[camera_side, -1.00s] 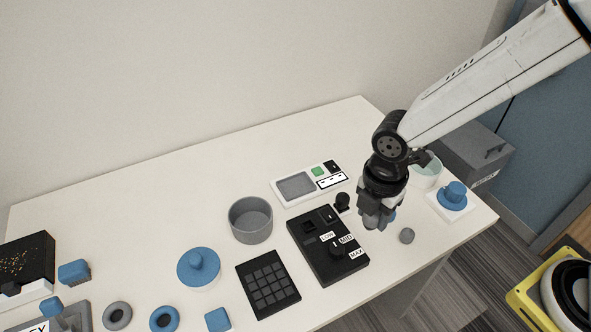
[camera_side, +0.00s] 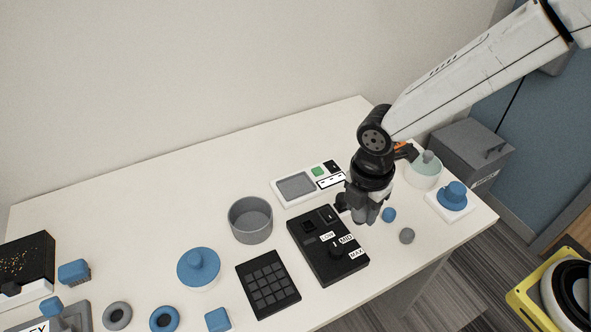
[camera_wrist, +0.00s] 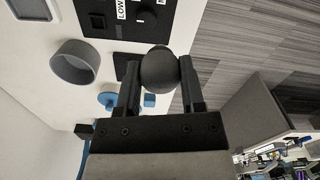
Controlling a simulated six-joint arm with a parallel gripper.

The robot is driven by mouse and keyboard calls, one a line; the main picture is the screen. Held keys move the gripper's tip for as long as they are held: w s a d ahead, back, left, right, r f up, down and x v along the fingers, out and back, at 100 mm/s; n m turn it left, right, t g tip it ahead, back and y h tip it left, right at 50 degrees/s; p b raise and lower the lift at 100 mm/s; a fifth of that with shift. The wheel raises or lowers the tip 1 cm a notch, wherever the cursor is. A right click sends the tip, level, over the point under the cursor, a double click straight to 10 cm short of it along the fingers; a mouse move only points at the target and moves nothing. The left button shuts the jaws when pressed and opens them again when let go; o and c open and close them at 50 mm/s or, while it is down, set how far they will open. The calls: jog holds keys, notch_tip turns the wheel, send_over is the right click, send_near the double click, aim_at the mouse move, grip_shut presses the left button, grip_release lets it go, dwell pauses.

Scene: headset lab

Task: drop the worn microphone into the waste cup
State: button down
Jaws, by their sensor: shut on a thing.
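My gripper (camera_side: 362,214) is over the right part of the table, just right of the black control box. In the wrist view my gripper (camera_wrist: 158,72) is shut on a dark round-headed piece, which looks like the microphone (camera_wrist: 159,66). In the side view, I cannot clearly separate the held piece from the dark fingers. The open grey cup (camera_side: 251,229), seemingly the waste cup, stands left of the control box, apart from my gripper. It also shows at left in the wrist view (camera_wrist: 72,73), and its visible inside looks empty.
A keypad (camera_side: 259,300) and blue-lidded pot (camera_side: 195,272) are near the cup.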

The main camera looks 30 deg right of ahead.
jog(key=w+a, duration=1.3)
jog(key=w, duration=0.5)
jog(key=shift+w+a, duration=0.3)
jog(key=shift+a, duration=0.05)
jog(key=shift+f, duration=0.25)
jog(key=shift+f, duration=2.85)
jog(key=shift+c, duration=0.6)
grip_release()
jog(key=shift+r, duration=0.1)
